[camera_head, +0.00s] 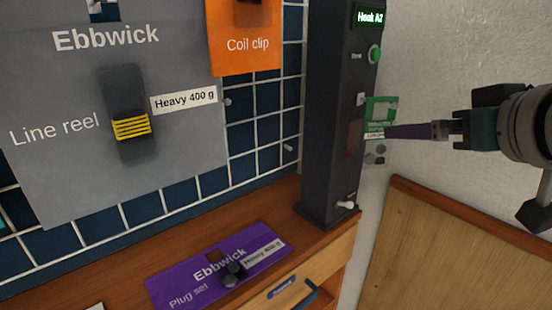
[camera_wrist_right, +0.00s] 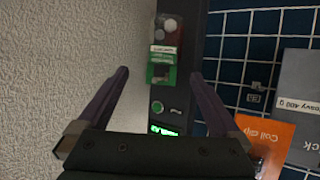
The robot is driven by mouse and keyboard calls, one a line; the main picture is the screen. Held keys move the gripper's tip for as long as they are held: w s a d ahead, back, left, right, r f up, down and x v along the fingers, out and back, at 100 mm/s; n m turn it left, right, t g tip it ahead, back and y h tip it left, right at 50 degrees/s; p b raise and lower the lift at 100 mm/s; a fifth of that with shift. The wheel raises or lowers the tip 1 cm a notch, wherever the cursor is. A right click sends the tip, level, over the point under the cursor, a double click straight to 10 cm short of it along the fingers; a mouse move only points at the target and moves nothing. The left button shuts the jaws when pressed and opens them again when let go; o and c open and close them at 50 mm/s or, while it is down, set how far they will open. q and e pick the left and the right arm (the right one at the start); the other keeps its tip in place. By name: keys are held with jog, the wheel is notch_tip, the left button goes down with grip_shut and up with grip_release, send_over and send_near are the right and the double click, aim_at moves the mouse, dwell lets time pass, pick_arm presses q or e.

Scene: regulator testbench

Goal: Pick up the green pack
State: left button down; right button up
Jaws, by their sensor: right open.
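The green pack (camera_head: 380,112) hangs at the right side of the dark column, with a white label strip and a greyish lower part (camera_head: 375,155) below the green. In the right wrist view the green pack (camera_wrist_right: 161,68) lies between the two purple fingertips, in front of the column. My right gripper (camera_head: 392,131) comes in from the right, its fingertips close beside the pack. It is open, with fingers apart on both sides of the pack (camera_wrist_right: 160,74). Whether the fingers touch the pack I cannot tell. My left gripper is not in view.
The dark column (camera_head: 338,90) carries a lit display reading "Hook A2" (camera_head: 369,17) and a green button (camera_head: 375,54). A grey Line reel pack (camera_head: 190,130) and an orange Coil clip pack (camera_head: 235,60) hang on the blue grid wall. A purple Plug set pack (camera_head: 180,280) lies on the wooden bench (camera_head: 60,285).

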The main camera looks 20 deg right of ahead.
aim_at(383, 125)
jog(key=shift+a+r+b+x, duration=0.1)
jog(key=shift+b+x, duration=0.2)
jog(key=shift+x, duration=1.45)
jog(key=shift+a+r+b+x, duration=0.15)
jog(key=shift+b+x, duration=0.2)
jog(key=shift+x, duration=1.4)
jog(key=shift+a+r+b+x, duration=0.1)
jog(key=shift+b+x, duration=0.2)
jog(key=shift+x, duration=1.45)
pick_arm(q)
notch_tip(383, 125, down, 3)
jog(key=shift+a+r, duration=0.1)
pick_arm(e)
jog(key=shift+w+d, duration=0.1)
jog(key=shift+w, duration=0.1)
jog(key=shift+c, duration=0.2)
jog(key=c, duration=1.4)
jog(key=shift+r, duration=0.1)
